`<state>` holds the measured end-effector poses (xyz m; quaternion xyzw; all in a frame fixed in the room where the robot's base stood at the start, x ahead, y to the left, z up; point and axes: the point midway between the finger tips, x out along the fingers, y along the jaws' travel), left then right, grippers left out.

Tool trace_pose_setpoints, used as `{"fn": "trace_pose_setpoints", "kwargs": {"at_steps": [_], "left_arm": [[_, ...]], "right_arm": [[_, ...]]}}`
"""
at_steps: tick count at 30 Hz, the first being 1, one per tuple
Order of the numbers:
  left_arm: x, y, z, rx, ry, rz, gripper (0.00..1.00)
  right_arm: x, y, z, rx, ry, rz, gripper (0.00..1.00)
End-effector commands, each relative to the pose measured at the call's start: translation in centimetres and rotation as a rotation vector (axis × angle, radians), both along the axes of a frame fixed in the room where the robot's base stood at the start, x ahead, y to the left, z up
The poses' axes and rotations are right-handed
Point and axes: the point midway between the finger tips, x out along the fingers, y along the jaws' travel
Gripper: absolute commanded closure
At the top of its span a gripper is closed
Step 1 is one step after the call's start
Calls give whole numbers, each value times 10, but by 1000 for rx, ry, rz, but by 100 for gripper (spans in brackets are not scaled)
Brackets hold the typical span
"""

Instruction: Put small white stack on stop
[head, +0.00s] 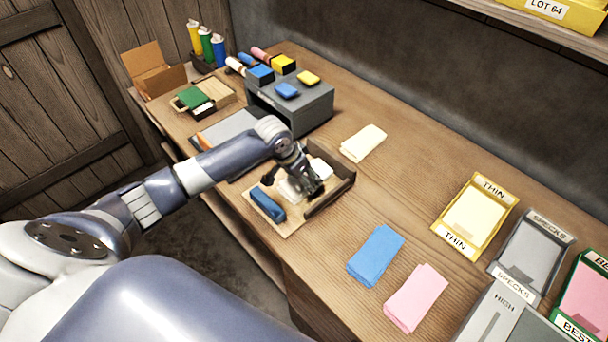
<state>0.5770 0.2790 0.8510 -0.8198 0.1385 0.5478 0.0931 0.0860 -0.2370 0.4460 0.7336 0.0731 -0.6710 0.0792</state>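A small white stack (289,191) lies on a light wooden board (291,226) near the middle of the bench. A dark raised wooden edge (330,196), which looks like the stop, runs along the board's right and far sides. My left gripper (291,186) is low over the board, with its dark fingers spread apart on either side of the white stack. It partly hides the stack, and I cannot tell whether the fingers press on it. A blue roll-like piece (267,204) lies on the board to the left of the stack. My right gripper is not in view.
A cream cloth (363,143), a blue cloth (375,255) and a pink cloth (415,298) lie right of the board. A grey box (290,106) with coloured blocks stands behind it. Labelled trays, including yellow THIN (475,216), sit at right. Bare bench lies between.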

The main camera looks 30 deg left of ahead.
Motion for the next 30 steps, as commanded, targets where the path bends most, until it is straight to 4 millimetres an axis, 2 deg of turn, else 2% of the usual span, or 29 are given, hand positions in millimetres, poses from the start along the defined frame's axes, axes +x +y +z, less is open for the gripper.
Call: {"fn": "trace_pose_setpoints", "kwargs": {"at_steps": [12, 13, 15, 25, 30], "left_arm": [[0, 0, -7, 0, -1, 0, 69], [0, 0, -6, 0, -1, 0, 37], [0, 0, -6, 0, 0, 0, 24], [0, 0, -5, 0, 0, 0, 24], [-3, 1, 4, 1, -1, -1, 24]], "right_arm": [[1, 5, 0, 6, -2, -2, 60], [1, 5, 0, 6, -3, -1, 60], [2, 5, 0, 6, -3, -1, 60], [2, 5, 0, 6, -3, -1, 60], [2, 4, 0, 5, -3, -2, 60]]}}
